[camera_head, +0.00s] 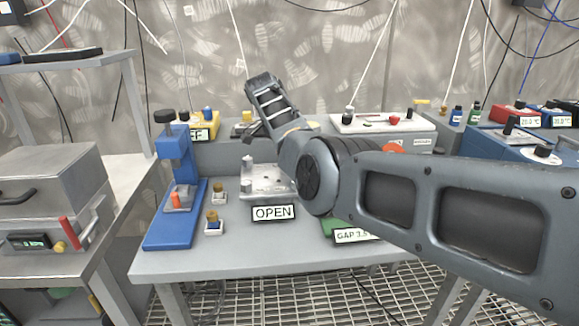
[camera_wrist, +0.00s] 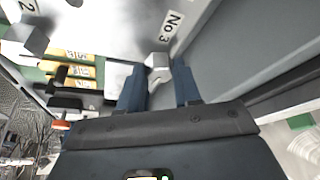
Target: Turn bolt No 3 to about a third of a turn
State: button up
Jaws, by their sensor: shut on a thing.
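In the wrist view, bolt No 3 (camera_wrist: 157,62) has a small pale metal head next to the "No 3" label (camera_wrist: 172,25). My gripper (camera_wrist: 158,74) has its two dark blue fingers on either side of this bolt and is shut on it. Another bolt (camera_wrist: 38,38) stands on the same metal plate, beside a label ending in 2. In the head view, the metal plate (camera_head: 262,188) lies on the grey table behind an "OPEN" sign (camera_head: 273,212). My arm hides its right part, and my gripper does not show there.
A "GAP" sign (camera_head: 353,236) lies at the table's front, partly behind my arm. A white instrument box (camera_head: 385,123) stands behind. In the wrist view, yellow tags (camera_wrist: 75,70) lie near the plate.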

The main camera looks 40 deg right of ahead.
jog(key=shift+w+f+m+g+b, duration=0.15)
jog(key=shift+m+g+b, duration=0.45)
jog(key=shift+m+b, duration=1.3)
jog(key=shift+n+b, duration=0.3)
jog(key=shift+b, duration=0.5)
jog(key=shift+r+b, duration=0.2)
jog(key=shift+b, duration=0.1)
jog(key=o, duration=1.1)
jog(key=shift+c, duration=0.2)
jog(key=v, duration=0.7)
jog(key=shift+r, duration=0.35)
jog(key=shift+w, duration=0.1)
